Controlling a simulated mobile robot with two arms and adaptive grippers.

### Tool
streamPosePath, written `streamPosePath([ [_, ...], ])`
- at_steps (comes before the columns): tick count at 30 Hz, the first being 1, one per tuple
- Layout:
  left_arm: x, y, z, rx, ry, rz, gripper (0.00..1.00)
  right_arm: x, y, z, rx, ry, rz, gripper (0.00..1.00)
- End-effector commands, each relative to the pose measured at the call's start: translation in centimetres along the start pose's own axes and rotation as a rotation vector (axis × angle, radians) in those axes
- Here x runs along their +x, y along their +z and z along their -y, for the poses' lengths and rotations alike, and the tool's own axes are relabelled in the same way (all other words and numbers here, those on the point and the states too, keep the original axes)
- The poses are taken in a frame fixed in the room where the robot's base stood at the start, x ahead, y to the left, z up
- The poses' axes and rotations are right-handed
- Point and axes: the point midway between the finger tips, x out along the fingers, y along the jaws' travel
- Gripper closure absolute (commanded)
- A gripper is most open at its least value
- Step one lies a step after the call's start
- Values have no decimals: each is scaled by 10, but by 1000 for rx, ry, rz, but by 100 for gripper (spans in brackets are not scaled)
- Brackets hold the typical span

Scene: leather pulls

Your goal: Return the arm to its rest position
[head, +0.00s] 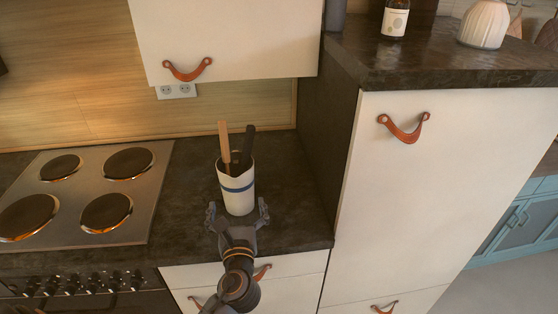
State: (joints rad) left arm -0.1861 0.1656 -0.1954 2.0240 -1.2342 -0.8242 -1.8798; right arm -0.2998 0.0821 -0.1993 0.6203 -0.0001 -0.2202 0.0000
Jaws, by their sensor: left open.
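My left gripper (238,216) is in the lower middle of the head view, above the dark countertop's front part. Its two fingers are spread apart, one on each side of the lower part of a white cup (238,190) with a blue band. The cup stands upright on the counter and holds a wooden-handled utensil (224,142) and a black-handled one (248,140). I cannot tell whether the fingers touch the cup. My right gripper is not in view.
A hob (85,190) with round plates lies left of the cup. A white upper cabinet (230,40) with a leather pull (187,70) hangs behind. A tall white cabinet (430,190) stands close on the right, bearing a bottle (394,20) and a white vase (484,25).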

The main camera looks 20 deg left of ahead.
Motion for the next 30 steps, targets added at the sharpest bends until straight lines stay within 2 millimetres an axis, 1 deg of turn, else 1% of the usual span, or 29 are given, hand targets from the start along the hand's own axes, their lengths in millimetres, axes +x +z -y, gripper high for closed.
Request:
streamPosePath([
  [4, 0, -1, -1, -12, 2, -5, 0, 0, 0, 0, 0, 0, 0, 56],
  [6, -3, -5, -4, -72, 12, -29, 0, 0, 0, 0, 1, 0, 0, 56],
  [8, -8, -14, -11, -179, 34, -72, 0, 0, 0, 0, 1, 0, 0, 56],
  [11, -25, -36, -26, -471, 107, -187, 0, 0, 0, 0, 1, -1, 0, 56],
  [12, -34, -48, -32, -615, 154, -245, 0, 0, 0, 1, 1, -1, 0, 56],
  [14, -52, -67, -39, -840, 240, -332, 0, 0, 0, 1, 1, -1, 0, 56],
  [15, -65, -78, -43, -986, 306, -388, 0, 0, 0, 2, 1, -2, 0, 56],
  [17, -87, -95, -47, -1195, 419, -468, 0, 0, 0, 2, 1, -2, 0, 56],
  [18, -102, -105, -48, -1323, 503, -516, 0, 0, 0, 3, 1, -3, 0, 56],
  [21, -139, -123, -48, -1583, 710, -611, 0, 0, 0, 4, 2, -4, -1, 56],
  [24, -170, -134, -46, -1762, 897, -672, 0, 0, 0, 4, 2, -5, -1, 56],
  [30, -222, -142, -40, -1981, 1234, -736, 0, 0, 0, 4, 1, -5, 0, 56],
])
